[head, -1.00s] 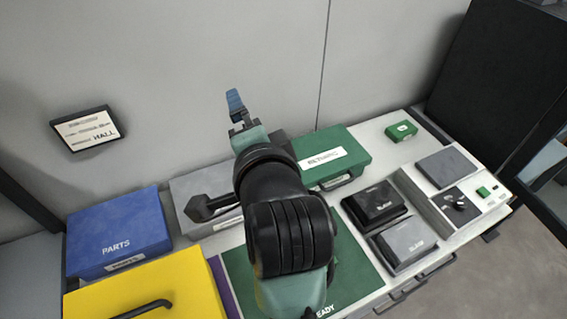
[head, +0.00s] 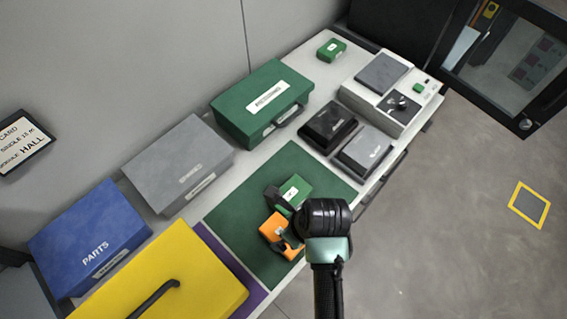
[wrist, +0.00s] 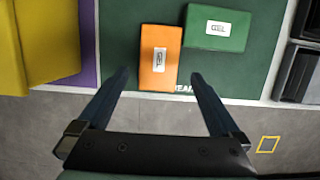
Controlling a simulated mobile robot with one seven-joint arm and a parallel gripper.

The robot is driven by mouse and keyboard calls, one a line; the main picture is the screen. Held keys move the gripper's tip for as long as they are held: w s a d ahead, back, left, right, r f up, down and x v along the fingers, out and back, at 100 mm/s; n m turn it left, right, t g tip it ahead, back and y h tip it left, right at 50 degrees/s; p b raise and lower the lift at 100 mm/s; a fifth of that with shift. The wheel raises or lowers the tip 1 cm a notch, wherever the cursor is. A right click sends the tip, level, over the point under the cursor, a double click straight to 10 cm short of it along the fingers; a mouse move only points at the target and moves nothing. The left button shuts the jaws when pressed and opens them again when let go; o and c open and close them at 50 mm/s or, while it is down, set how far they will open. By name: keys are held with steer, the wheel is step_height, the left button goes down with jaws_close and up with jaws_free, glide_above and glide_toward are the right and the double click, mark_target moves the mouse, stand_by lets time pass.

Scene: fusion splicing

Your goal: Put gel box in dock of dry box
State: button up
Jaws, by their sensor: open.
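An orange box (head: 275,235) and a small green box (head: 297,189) lie on the dark green mat (head: 240,222). In the wrist view the orange box (wrist: 160,57) and the green box (wrist: 216,28) lie side by side with white labels. I cannot read the labels surely, so which is the gel box is unclear. My gripper (wrist: 160,76) is open and empty, its fingertips on either side of the orange box's near end. Contact cannot be told. My wrist partly hides both boxes in the head view. No dock or dry box is clearly identifiable.
A green case (head: 262,103), grey case (head: 178,165), blue PARTS case (head: 88,240) and yellow case (head: 175,275) line the bench. Black (head: 328,127) and grey (head: 366,150) low boxes sit near a white device (head: 383,92). Another small green box (head: 331,50) lies at the back.

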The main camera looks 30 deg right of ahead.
steer(key=shift+p+x, duration=0.35)
steer(key=shift+x, duration=3.15)
steer(key=shift+s, duration=0.1)
steer(key=shift+r, duration=0.1)
steer(key=c, duration=1.6)
